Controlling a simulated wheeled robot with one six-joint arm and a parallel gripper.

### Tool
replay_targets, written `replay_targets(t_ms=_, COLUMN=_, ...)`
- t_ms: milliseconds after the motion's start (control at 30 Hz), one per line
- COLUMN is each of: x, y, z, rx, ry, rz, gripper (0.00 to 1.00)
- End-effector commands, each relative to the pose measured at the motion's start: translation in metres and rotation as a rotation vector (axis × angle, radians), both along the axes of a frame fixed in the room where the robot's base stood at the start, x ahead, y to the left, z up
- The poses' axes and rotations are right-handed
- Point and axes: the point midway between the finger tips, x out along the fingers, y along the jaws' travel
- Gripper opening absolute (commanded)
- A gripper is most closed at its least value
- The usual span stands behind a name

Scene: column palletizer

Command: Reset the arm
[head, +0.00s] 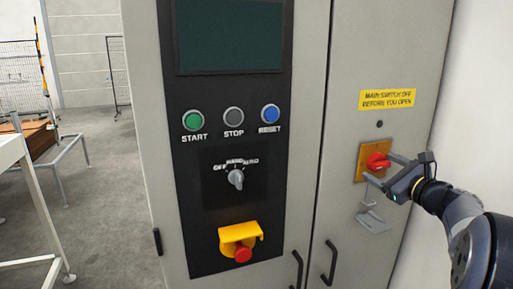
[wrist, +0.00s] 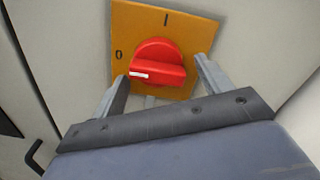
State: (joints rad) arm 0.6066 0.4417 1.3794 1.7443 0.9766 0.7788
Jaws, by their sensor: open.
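My gripper (head: 380,167) is at the right cabinet door, its fingers open on either side of the red rotary main switch (head: 377,161). In the wrist view the red switch knob (wrist: 158,64) sits on an orange plate (wrist: 123,22) marked I at the top and 0 at the left. The white mark on its handle is at the left end, on the 0 side. My gripper's fingers (wrist: 163,78) flank the knob; I cannot tell whether they touch it. My arm reaches in from the lower right of the head view.
The left door has a dark screen (head: 230,36), START (head: 193,121), STOP (head: 233,116) and RESET (head: 270,114) buttons, a selector (head: 236,179) and a red emergency stop (head: 243,254). A metal hasp (head: 373,222) hangs below the switch. A white wall stands close at right.

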Motion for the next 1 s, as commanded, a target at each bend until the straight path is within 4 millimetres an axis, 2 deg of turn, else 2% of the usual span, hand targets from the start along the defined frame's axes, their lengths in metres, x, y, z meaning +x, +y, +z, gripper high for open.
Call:
replay_targets(t_ms=33, x=0.000, y=0.000, z=0.005, rx=0.028, ry=0.012, rz=0.000, gripper=0.73)
replay_targets(t_ms=867, x=-0.001, y=0.004, z=0.003, rx=0.456, ry=0.167, rz=-0.001, gripper=0.73)
replay_targets(t_ms=1000, x=-0.023, y=-0.005, z=-0.003, rx=0.461, ry=0.165, rz=-0.004, gripper=0.73)
